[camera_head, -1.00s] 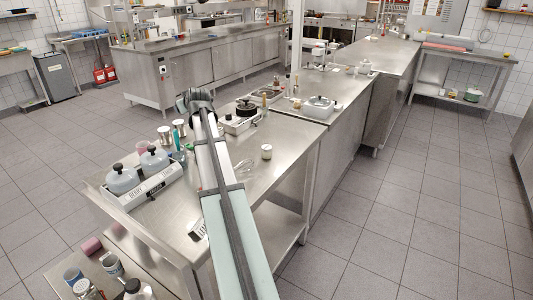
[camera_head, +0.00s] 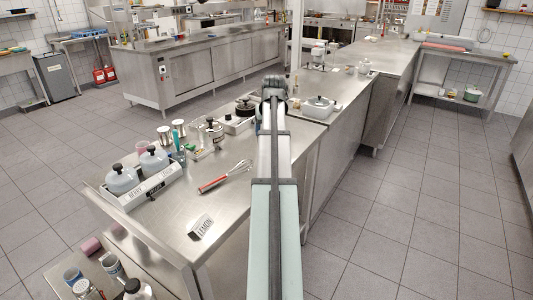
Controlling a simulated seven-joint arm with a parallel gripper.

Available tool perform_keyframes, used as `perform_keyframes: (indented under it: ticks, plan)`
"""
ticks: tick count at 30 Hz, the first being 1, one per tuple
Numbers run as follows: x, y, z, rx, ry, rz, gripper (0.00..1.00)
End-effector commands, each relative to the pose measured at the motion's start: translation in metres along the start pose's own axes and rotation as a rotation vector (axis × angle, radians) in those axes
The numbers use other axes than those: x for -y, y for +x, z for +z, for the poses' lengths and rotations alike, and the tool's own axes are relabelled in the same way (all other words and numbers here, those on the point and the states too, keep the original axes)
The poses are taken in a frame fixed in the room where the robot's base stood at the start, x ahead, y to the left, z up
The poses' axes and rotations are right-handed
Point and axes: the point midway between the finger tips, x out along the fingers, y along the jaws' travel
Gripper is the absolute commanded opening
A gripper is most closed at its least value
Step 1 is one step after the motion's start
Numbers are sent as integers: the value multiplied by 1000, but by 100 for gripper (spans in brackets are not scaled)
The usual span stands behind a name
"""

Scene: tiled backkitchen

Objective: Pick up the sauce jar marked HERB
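My gripper (camera_head: 274,90) is at the far end of my arm, above the back right part of the steel worktable (camera_head: 165,222). I see it from behind, so its fingers and anything between them are hidden. No jar shows a readable HERB mark. A glass jar with a dark knob (camera_head: 211,132) stands left of my arm. A small pale-lidded jar seen earlier is now hidden behind my arm.
A red-handled whisk (camera_head: 222,178) and a card that seems to read LEMON (camera_head: 200,226) lie on the table. A white lidded pot (camera_head: 318,107) is on the counter to the right. Bottles and jars (camera_head: 114,268) crowd the lower left shelf.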

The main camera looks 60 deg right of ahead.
Motion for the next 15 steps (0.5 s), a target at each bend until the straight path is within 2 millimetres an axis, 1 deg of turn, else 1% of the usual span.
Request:
perform_keyframes:
  ticks: [1,6,12,15]
  plan:
    - [0,10,1,3,-1,-1,75]
    - [0,36,0,2,-2,-1,75]
    - [1,57,0,1,-2,-1,75]
    - [1,62,0,-1,-2,0,75]
